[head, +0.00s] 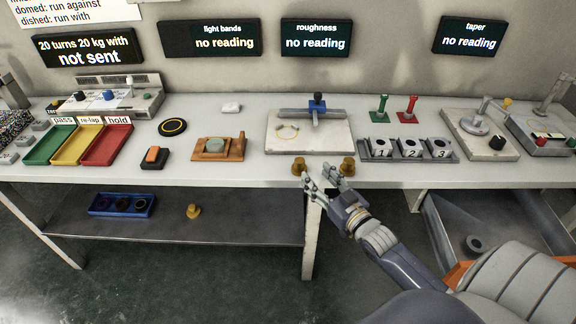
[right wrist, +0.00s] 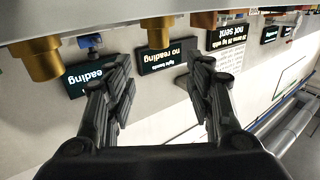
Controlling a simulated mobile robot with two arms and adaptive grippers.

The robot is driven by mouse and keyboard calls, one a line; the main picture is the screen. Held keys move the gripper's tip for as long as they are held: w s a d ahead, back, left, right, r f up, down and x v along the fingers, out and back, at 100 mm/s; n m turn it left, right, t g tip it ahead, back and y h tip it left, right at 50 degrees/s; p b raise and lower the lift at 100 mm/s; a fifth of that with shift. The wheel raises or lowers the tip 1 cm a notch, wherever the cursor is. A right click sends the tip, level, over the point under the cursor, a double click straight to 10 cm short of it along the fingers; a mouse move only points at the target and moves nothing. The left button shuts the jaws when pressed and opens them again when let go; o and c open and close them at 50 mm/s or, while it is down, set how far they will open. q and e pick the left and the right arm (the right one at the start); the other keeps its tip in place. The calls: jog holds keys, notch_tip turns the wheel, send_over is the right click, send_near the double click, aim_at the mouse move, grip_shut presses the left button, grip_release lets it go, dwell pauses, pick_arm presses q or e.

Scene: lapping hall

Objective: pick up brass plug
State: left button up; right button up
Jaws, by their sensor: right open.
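Two brass plugs stand at the front edge of the bench in the head view, a left one (head: 299,166) and a right one (head: 348,166). A third brass plug (head: 193,211) is on the lower shelf. My right gripper (head: 317,174) is open and empty, at the bench's front edge between the two upper plugs. In the right wrist view, which looks upside down, one plug (right wrist: 155,38) shows beyond the gap between the open fingers (right wrist: 160,68). Another plug (right wrist: 40,58) is outside the fingers at the left. Neither touches the fingers. My left gripper is out of view.
Behind the plugs is a pale plate (head: 335,140) with a blue-topped fixture. A numbered rack (head: 452,156) stands to the right. A wooden block (head: 208,156) is to the left. Bare bench (head: 262,177) lies left of the plugs. An open drawer (head: 450,215) is below right.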

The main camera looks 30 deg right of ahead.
aim_at(302, 164)
jog(key=shift+w+f, duration=0.2)
jog(key=shift+w, duration=1.45)
jog(key=shift+w+f, duration=0.25)
jog(key=shift+w, duration=1.35)
jog(key=shift+w+f, duration=0.2)
jog(key=shift+w, duration=1.45)
grip_shut()
